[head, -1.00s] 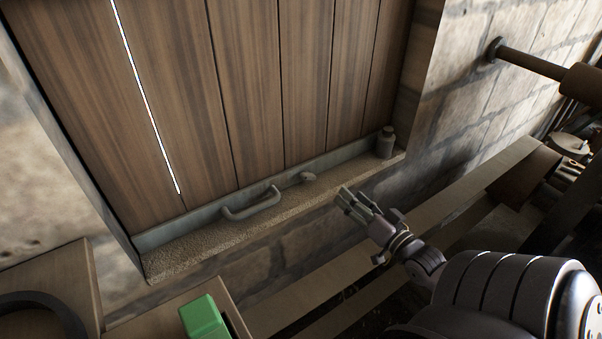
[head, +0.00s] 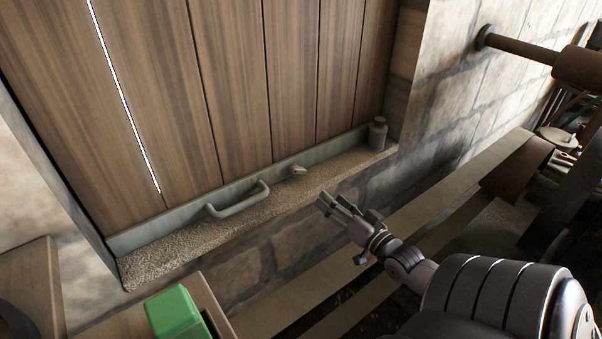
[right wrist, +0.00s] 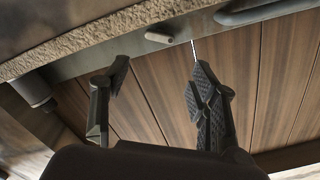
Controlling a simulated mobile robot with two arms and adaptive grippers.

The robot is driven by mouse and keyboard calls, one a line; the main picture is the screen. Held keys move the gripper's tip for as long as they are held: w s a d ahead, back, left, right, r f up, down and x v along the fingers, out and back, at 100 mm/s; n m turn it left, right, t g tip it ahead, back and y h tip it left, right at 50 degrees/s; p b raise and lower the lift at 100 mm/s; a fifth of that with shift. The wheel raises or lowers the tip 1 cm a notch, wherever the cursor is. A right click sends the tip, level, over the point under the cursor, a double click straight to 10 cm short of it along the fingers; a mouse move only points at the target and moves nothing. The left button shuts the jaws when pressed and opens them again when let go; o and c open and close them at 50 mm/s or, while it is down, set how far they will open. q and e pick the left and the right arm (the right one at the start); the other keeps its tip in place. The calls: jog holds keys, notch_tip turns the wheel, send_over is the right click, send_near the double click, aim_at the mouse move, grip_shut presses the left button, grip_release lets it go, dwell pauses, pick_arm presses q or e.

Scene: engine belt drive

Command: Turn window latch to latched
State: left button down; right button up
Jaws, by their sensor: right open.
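The window latch (head: 298,171) is a small grey knob on the metal rail (head: 222,197) at the bottom of the wooden plank shutter (head: 230,90). A grey bar handle (head: 238,201) sits to its left on the same rail. My right gripper (head: 330,205) is just in front of the sill, below and right of the latch, apart from it. In the right wrist view the gripper (right wrist: 160,85) is open and empty, with the latch (right wrist: 158,36) beyond the gap between its fingers. The left gripper is not seen.
A green block (head: 176,316) stands at the lower left. A pipe (head: 520,47) juts from the brick wall at upper right.

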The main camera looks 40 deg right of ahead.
aim_at(300, 172)
jog(key=w, duration=0.5)
jog(key=w+d, duration=0.1)
jog(key=w, duration=0.8)
jog(key=shift+w+d, duration=0.3)
jog(key=shift+c, duration=0.5)
jog(key=c, duration=0.8)
